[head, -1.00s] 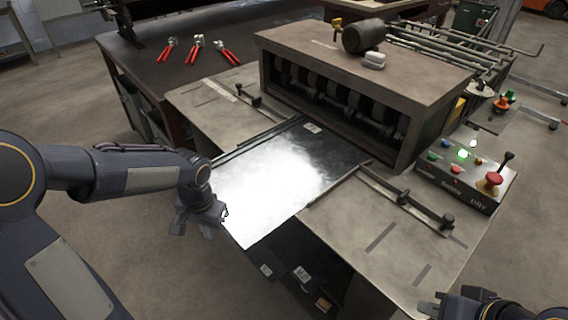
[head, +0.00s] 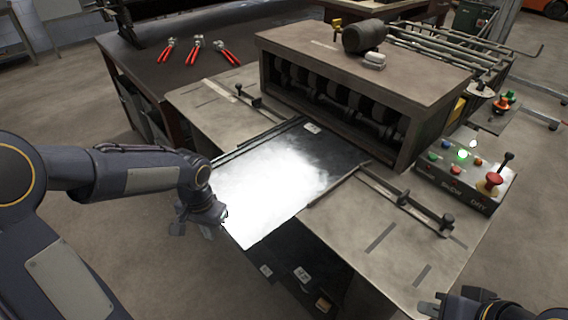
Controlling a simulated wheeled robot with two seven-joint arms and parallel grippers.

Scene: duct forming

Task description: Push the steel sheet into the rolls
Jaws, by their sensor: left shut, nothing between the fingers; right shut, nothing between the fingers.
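The steel sheet (head: 275,178) lies flat on the machine table, bright with glare at its near part and darker toward the rolls. Its far edge reaches the opening below the rolls (head: 340,98); I cannot tell whether it is between them. My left gripper (head: 213,222) is shut and empty at the sheet's near left edge, close to the corner. I cannot tell whether it touches the sheet. My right gripper (head: 432,305) is shut and empty at the bottom right, apart from the sheet and partly cut off by the frame.
Guide bars with knobs flank the sheet, one at left (head: 250,98) and one at right (head: 410,203). A control box (head: 466,172) with a lit green light and a red button stands at right. Red-handled pliers (head: 194,52) lie on the dark bench behind.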

